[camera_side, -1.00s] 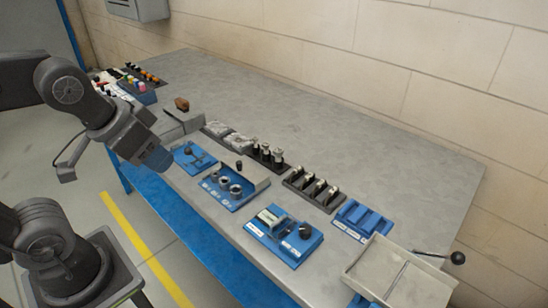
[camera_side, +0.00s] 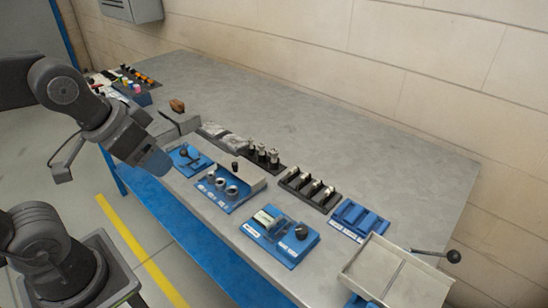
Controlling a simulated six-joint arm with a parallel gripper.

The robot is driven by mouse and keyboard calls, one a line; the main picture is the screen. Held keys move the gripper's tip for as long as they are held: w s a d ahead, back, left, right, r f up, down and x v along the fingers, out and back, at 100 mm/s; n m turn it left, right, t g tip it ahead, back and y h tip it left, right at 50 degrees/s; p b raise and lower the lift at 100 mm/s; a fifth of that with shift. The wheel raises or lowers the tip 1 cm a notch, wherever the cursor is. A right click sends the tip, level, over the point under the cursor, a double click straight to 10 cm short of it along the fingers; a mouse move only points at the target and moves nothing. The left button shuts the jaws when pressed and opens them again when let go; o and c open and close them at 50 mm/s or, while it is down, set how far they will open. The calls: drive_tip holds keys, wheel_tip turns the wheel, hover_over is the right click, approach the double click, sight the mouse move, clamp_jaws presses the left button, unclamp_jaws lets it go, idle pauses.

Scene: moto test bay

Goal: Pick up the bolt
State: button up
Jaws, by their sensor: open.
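My gripper (camera_side: 157,163) is at the left, above the front left edge of the bench, beside a small blue fixture (camera_side: 190,158). Its fingers are open, though small and dark at this distance. It holds nothing that I can see. I cannot single out the bolt with certainty. A small dark upright piece (camera_side: 235,166) stands at a blue tray (camera_side: 222,205) with several metal rings. Several upright metal parts with pale tops stand in a black holder (camera_side: 275,168) behind that tray. My gripper is apart from all of these, to their left.
On the grey bench (camera_side: 330,120) are a block with a brown piece (camera_side: 177,105), a black rack (camera_side: 310,200), a blue fixture (camera_side: 281,240), a blue slotted holder (camera_side: 352,221) and a metal tray (camera_side: 415,285) near a lever. The bench's back is clear.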

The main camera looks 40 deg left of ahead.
drive_tip(key=w+r+m+g, duration=0.1)
drive_tip(key=w+r+m, duration=0.3)
drive_tip(key=w, duration=0.5)
drive_tip(key=m+g, duration=0.5)
drive_tip(key=m, duration=0.9)
hover_over(274, 150)
wheel_tip(274, 150, down, 13)
wheel_tip(274, 150, down, 14)
drive_tip(key=shift+s+d+r, duration=0.1)
drive_tip(key=shift+r, duration=0.15)
drive_tip(key=shift+c, duration=0.3)
drive_tip(key=shift+r, duration=0.1)
drive_tip(key=c, duration=1)
drive_tip(key=shift+c, duration=0.2)
